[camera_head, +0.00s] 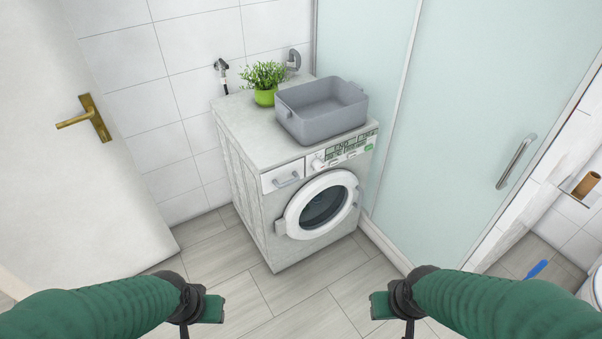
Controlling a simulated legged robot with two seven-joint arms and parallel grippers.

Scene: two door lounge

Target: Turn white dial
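The white dial (318,163) sits on the washing machine's (266,220) front panel, between the detergent drawer and the small display. It is small, and its pointer position cannot be made out. The round door below it is closed. My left gripper (212,309) is at the bottom left, in front of and apart from the machine. My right gripper (382,306) is at the bottom right, also apart from it. Neither touches the dial. Both are seen from behind, with the finger gap not clear, and nothing is seen held.
A grey basin (322,112) and a potted plant (264,82) stand on the machine. A white door (85,150) with a brass handle is at left. A frosted glass panel (480,120) stands close on the right. The tiled floor (300,305) ahead is clear.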

